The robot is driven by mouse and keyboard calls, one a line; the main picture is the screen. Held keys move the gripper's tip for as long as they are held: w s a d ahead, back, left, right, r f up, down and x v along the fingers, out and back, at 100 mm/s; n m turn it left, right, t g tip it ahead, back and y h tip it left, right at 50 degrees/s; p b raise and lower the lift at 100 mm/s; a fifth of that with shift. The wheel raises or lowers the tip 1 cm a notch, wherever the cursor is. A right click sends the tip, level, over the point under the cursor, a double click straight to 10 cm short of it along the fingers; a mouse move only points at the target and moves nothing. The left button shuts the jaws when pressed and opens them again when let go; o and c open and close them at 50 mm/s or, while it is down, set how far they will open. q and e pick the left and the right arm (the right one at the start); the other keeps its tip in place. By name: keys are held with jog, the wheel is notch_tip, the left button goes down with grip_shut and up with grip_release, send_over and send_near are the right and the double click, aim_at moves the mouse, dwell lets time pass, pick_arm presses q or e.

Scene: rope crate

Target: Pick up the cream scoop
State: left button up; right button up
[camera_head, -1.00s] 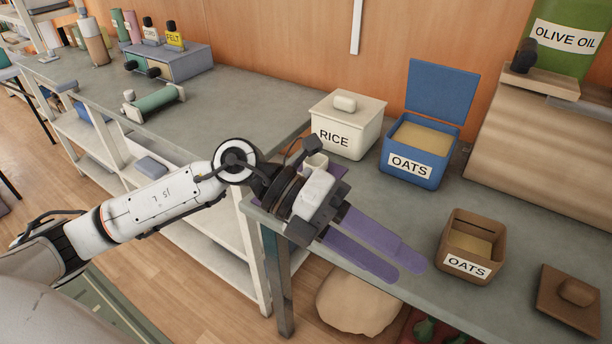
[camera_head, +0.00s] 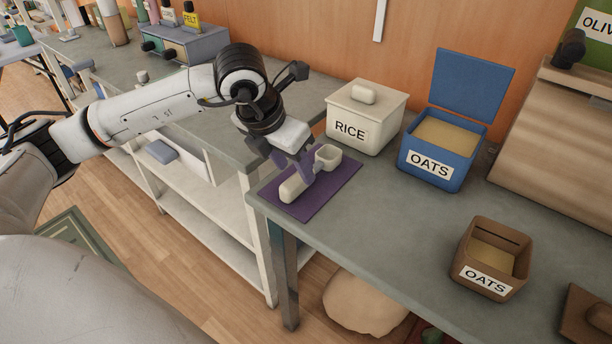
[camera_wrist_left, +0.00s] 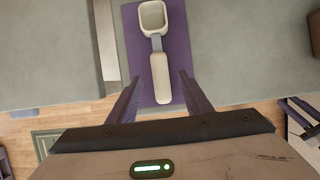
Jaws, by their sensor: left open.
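The cream scoop (camera_head: 293,188) lies on a purple mat (camera_head: 327,191) near the left end of the grey counter. Its square bowl points away toward the rice box and its handle toward the counter's front edge. My left gripper (camera_head: 300,172) is above the scoop and hides part of its middle in the head view. In the left wrist view the scoop (camera_wrist_left: 161,75) lies centred ahead, with its handle end between the two open purple fingers (camera_wrist_left: 160,88). Nothing is held. My right gripper is not in view.
A lidded cream rice box (camera_head: 366,116), an open blue oats box (camera_head: 434,150) and an open brown oats box (camera_head: 490,259) stand on the counter. A brown lid (camera_head: 588,318) lies at the right. The counter (camera_head: 385,225) is bare between the mat and brown box.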

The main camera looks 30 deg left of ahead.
aim_at(297, 176)
pick_arm(q)
jog(key=x, duration=0.4)
jog(key=shift+f+b, duration=0.25)
jog(key=shift+b, duration=0.2)
dwell(0.4)
grip_shut()
dwell(0.4)
